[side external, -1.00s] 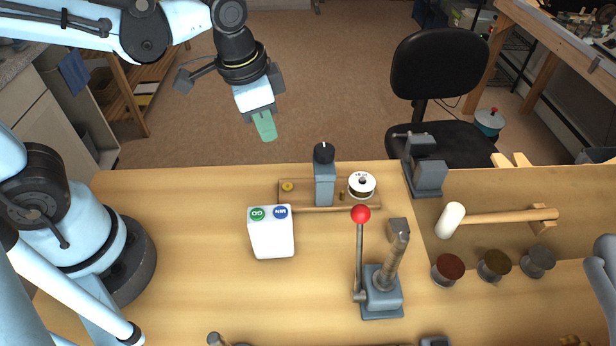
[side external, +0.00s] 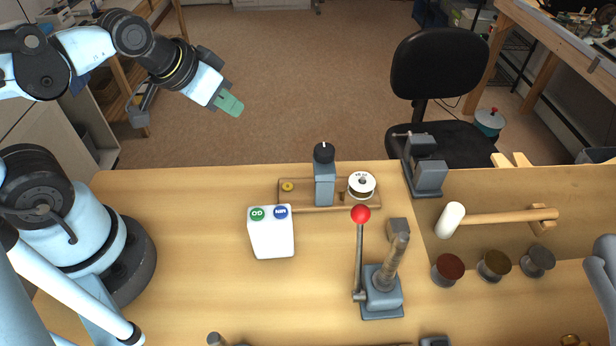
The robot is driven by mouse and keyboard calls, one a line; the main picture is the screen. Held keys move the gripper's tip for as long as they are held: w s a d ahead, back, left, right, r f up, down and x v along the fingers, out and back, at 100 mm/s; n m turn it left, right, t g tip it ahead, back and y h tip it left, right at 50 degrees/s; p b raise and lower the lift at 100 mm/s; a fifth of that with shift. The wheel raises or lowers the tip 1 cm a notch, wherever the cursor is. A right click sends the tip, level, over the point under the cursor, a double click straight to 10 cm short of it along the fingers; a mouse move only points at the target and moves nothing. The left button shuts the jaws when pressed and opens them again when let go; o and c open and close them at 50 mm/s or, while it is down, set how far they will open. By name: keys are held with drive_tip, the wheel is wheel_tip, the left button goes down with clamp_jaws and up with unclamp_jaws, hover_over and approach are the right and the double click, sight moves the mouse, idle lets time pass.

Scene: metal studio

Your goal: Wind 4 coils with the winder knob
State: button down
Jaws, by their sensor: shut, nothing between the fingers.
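The coil winder (side external: 324,185) is a grey upright block on a wooden base near the table's back edge. Its black winder knob (side external: 324,152) sits on top, with a white mark on it. A white spool (side external: 362,184) with dark print on its top stands at the right end of the base. A small brass piece (side external: 287,187) sits at the left end. My gripper (side external: 232,105) is shut and empty, with green fingertips. It hangs in the air up and left of the knob, well apart from it.
A white box (side external: 271,237) with green and blue buttons stands in front of the winder. A lever press (side external: 382,290) with a red ball (side external: 360,214) stands front right. A grey vise (side external: 428,172), a mallet (side external: 490,217) and several dark spools (side external: 494,265) lie right.

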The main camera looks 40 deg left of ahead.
drive_tip(key=c, duration=1.5)
unclamp_jaws()
drive_tip(key=shift+d+r, duration=0.1)
drive_tip(key=shift+d, duration=0.05)
drive_tip(key=o, duration=0.7)
drive_tip(key=w+d+r+n+g, duration=0.2)
drive_tip(key=d+r+n, duration=0.1)
drive_tip(key=w+d+r+n+g, duration=0.1)
drive_tip(key=d, duration=0.1)
drive_tip(key=shift+w+d+r+n+h, duration=0.2)
drive_tip(key=shift+d+r+n+h, duration=0.1)
drive_tip(key=shift+n+h, duration=0.1)
drive_tip(key=shift+o, duration=0.2)
wheel_tip(320, 180, up, 4)
drive_tip(key=n+g, duration=0.4)
drive_tip(key=n, duration=0.4)
hover_over(326, 150)
drive_tip(key=shift+y, duration=0.4)
drive_tip(key=shift+f, duration=6.2)
drive_tip(key=c, duration=1)
